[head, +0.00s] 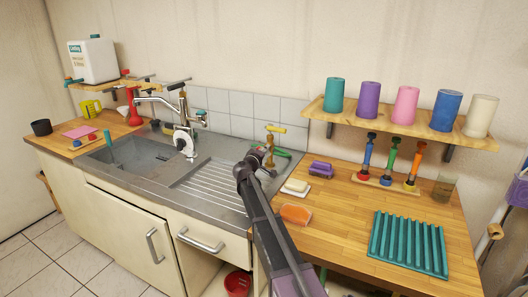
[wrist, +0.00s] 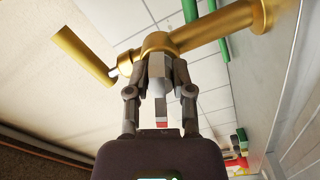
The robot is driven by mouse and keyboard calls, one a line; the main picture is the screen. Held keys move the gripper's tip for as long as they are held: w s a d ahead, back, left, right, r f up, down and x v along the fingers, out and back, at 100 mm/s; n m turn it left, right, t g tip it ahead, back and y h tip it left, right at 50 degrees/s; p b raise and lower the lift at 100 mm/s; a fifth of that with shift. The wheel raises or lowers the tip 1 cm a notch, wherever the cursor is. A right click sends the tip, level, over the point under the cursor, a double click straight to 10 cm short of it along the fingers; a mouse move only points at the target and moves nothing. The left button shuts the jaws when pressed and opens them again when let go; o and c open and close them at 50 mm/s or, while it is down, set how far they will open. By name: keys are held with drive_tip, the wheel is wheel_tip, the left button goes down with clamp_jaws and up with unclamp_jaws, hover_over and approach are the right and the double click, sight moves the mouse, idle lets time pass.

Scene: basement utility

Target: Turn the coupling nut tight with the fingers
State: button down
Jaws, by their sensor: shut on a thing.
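A brass tap (head: 270,140) with a yellow lever (head: 276,128) stands at the back of the counter, right of the draining board. In the wrist view the brass tap body (wrist: 200,32) crosses the top, with its lever (wrist: 84,56) to the left. My gripper (wrist: 160,72) is shut just below the tap outlet. The coupling nut is mostly hidden between the fingers; a light grey part (wrist: 158,86) shows there. In the head view my gripper (head: 262,160) is at the tap, and my arm covers much of the grip. A green hose (head: 283,153) lies beside the tap.
A sink with a chrome mixer tap (head: 165,100) is to the left. White soap (head: 295,186), a purple brush (head: 321,168) and an orange sponge (head: 296,214) lie close right of my arm. A teal rack (head: 408,243) lies farther right. A shelf (head: 400,122) holds several coloured cups.

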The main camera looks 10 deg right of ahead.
drive_tip(key=shift+w+m, duration=0.1)
drive_tip(key=shift+m, duration=0.5)
drive_tip(key=c, duration=0.7)
unclamp_jaws()
drive_tip(key=shift+c, duration=0.2)
drive_tip(key=shift+s+a, duration=0.35)
drive_tip(key=shift+s, duration=0.25)
drive_tip(key=v, duration=1)
drive_tip(key=shift+s+a, duration=0.25)
drive_tip(key=shift+s, duration=0.05)
